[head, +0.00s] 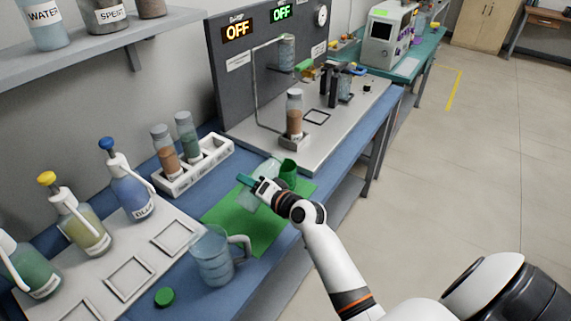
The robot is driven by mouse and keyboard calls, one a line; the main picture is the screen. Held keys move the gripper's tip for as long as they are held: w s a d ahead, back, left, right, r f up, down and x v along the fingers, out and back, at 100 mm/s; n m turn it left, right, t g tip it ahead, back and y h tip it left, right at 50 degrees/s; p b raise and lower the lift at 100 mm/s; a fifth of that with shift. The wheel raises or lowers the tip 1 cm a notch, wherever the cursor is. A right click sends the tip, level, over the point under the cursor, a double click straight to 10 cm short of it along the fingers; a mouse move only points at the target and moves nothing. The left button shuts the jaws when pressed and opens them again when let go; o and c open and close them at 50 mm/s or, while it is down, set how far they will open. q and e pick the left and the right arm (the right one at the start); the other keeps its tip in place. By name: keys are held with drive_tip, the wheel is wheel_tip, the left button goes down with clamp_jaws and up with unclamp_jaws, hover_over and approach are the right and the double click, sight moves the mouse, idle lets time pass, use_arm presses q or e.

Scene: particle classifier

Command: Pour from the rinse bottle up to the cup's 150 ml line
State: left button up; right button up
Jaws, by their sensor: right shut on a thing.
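My right gripper (255,186) reaches in over the green mat and is shut on a pale translucent vessel (259,201), which looks tilted; this appears to be the rinse bottle. A green piece (288,172) shows just right of the gripper; I cannot tell whether it belongs to the held vessel. A clear cup with a handle (211,257) stands upright on the blue bench at the front of the mat, apart from the gripper. Its 150 ml line and any liquid level are too small to read. My left gripper is not in view.
A green cap (165,297) lies by the cup. Squeeze bottles with blue (130,187) and yellow (81,221) tops stand on a pale tray (155,263) at left. A white rack (205,166) holds two jars. A grey apparatus (335,130) stands behind the mat (229,225).

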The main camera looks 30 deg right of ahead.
drive_tip(key=shift+a+r+m+p, duration=0.15)
drive_tip(key=shift+m+p, duration=0.15)
drive_tip(key=shift+m, duration=0.4)
idle(0.6)
drive_tip(key=shift+d+r+m+y+p, duration=0.25)
drive_tip(key=shift+r+m+y+p, duration=0.4)
drive_tip(key=shift+p, duration=0.6)
idle(0.9)
drive_tip(key=shift+r+m+g+p, duration=0.4)
drive_tip(key=shift+r+m+p, duration=0.2)
drive_tip(key=shift+p, duration=0.25)
idle(1.3)
